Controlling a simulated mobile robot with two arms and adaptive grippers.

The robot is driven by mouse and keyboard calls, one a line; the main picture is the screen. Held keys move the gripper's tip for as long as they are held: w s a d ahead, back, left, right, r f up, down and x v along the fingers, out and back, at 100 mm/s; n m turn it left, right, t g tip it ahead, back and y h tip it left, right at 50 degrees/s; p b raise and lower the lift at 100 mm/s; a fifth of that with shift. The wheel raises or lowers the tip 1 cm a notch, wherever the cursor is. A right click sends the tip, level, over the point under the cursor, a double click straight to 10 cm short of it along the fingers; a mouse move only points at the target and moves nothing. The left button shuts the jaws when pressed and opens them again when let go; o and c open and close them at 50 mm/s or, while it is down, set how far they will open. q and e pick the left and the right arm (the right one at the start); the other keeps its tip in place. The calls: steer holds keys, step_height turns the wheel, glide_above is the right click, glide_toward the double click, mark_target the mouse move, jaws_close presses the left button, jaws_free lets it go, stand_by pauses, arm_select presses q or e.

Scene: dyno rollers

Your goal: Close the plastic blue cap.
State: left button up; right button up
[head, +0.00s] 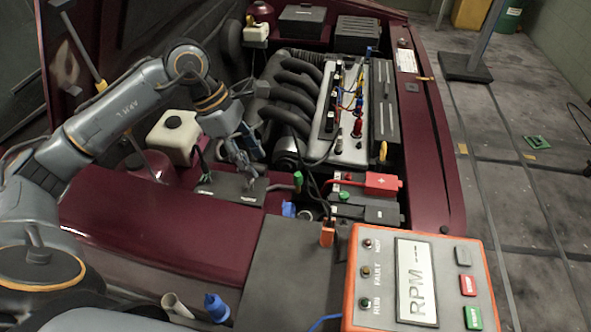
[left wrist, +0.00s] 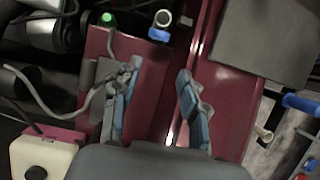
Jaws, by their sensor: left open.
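The blue cap (head: 288,208) sits at the front of the engine bay, beside a pale round opening (head: 308,214). In the left wrist view the blue cap (left wrist: 159,35) is at the top, against the near edge of a round, open-looking neck (left wrist: 163,18); how it is joined to the neck is too small to tell. My left gripper (head: 247,163) is over the dark box, left of and behind the cap in the head view. In the left wrist view the left gripper (left wrist: 158,95) has its fingers apart with nothing between them. My right gripper does not show.
A red-topped battery (head: 382,184), a green cap (head: 298,180) and hoses are close by. An RPM box (head: 421,283) stands at the front right. A white reservoir (head: 174,136) is beside my left arm. Another blue fitting (head: 216,308) lies at the front.

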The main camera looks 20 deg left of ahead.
arm_select(q)
glide_toward(284, 204)
steer(key=p+x, duration=0.1)
steer(key=x, duration=0.5)
steer(key=shift+f+p, duration=0.1)
steer(key=shift+p, duration=0.2)
steer(key=shift+d+f, duration=0.2)
steer(key=shift+f, duration=0.45)
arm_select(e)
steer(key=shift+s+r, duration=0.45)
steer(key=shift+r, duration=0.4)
arm_select(q)
jaws_close()
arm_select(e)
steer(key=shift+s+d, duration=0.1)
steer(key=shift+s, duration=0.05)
